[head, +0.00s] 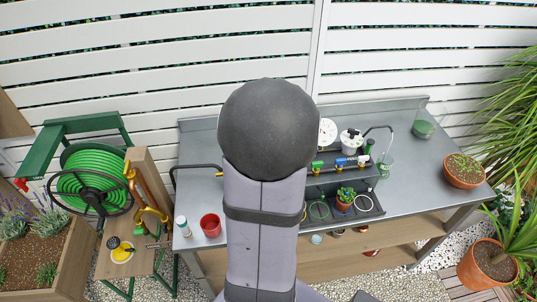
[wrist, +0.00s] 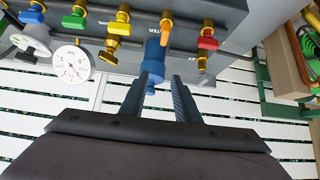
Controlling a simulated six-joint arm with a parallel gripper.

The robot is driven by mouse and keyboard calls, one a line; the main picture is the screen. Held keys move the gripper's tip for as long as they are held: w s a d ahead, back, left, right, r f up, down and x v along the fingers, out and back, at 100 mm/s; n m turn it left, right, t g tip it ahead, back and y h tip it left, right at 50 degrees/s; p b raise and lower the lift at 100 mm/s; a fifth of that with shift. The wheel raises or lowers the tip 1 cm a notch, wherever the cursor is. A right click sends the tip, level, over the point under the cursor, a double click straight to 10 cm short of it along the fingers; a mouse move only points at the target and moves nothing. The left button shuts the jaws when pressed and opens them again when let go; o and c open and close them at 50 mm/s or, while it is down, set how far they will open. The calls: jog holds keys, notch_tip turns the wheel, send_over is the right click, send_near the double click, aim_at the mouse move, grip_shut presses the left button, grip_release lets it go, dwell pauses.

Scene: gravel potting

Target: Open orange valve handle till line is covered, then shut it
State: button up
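The orange valve handle (wrist: 166,30) stands on a brass valve in the manifold row in the wrist view, between a yellow handle (wrist: 119,27) and a red handle (wrist: 207,41). My gripper (wrist: 159,85) is open, its two fingers apart and below the orange handle in the picture. A blue cylinder (wrist: 154,58) shows beyond and between the fingertips; I cannot tell whether they touch it. In the head view my arm hides my gripper and part of the manifold. A clear beaker (head: 387,168) stands at the right end of the manifold, near a bent tube. Its line is too small to make out.
A white gauge (wrist: 71,63) and a green handle (wrist: 73,20) lie to the left in the wrist view. A dark tray (head: 372,212) with a small plant, a red cup (head: 210,225) and a terracotta pot (head: 463,171) stand on the bench. A hose reel (head: 92,190) is at left.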

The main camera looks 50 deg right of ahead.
jog(key=shift+r+p, duration=0.4)
jog(key=shift+r, duration=0.55)
jog(key=shift+w, duration=0.1)
jog(key=w+a+r+n+t+y, duration=0.3)
jog(key=w+a+n, duration=0.2)
jog(key=w+a, duration=0.9)
jog(key=w+a+r+n+y, duration=0.1)
jog(key=w+a+n+y, duration=0.1)
jog(key=a, duration=0.7)
jog(key=w+a+r+n+y, duration=0.1)
jog(key=w+a, duration=0.2)
jog(key=a, duration=0.5)
jog(key=s+a, duration=0.3)
jog(key=a, duration=0.2)
jog(key=s+f+g, duration=0.4)
jog(key=s, duration=0.5)
jog(key=s+f+g, duration=0.5)
jog(key=s, duration=0.5)
jog(key=shift+n, duration=0.4)
